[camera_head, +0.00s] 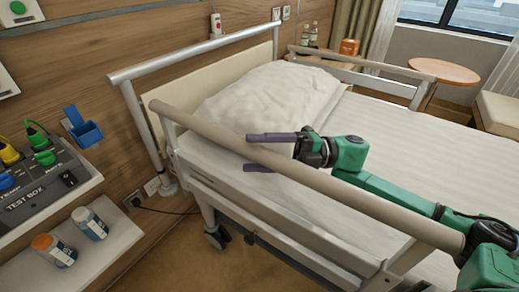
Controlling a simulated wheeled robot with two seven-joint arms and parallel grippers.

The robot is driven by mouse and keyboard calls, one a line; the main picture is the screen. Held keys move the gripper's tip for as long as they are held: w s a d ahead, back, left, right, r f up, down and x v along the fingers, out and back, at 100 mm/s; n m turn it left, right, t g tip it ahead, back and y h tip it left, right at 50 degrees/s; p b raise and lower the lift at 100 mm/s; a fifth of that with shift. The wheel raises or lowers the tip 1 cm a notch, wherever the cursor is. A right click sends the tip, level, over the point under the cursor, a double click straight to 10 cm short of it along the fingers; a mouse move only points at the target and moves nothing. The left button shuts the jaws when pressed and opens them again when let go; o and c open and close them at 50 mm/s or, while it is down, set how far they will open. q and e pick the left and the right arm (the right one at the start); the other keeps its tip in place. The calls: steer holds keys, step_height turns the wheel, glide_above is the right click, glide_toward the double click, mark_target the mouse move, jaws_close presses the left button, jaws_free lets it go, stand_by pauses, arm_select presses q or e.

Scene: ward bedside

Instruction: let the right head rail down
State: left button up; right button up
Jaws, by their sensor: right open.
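The near head-end side rail (215,128) of the bed is a long beige bar. It stands raised above the mattress edge and slopes across the picture from upper left to lower right. My right gripper (262,154) reaches over the bed from the right. Its two purple fingers are open, one above the rail bar and one below it, so the bar passes between them. I cannot tell whether either finger touches the bar. The rail hides part of the lower finger. My left gripper is not in view.
A white pillow (265,98) lies at the bed's head. The far side rail (360,73) is also up. A grey wall-side bar (195,56) stands behind the headboard. At left are a test box (35,195) and bottles (90,222). Floor beside the bed is clear.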

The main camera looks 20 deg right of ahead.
steer(key=shift+c, duration=0.4)
jaws_close()
stand_by(1.0)
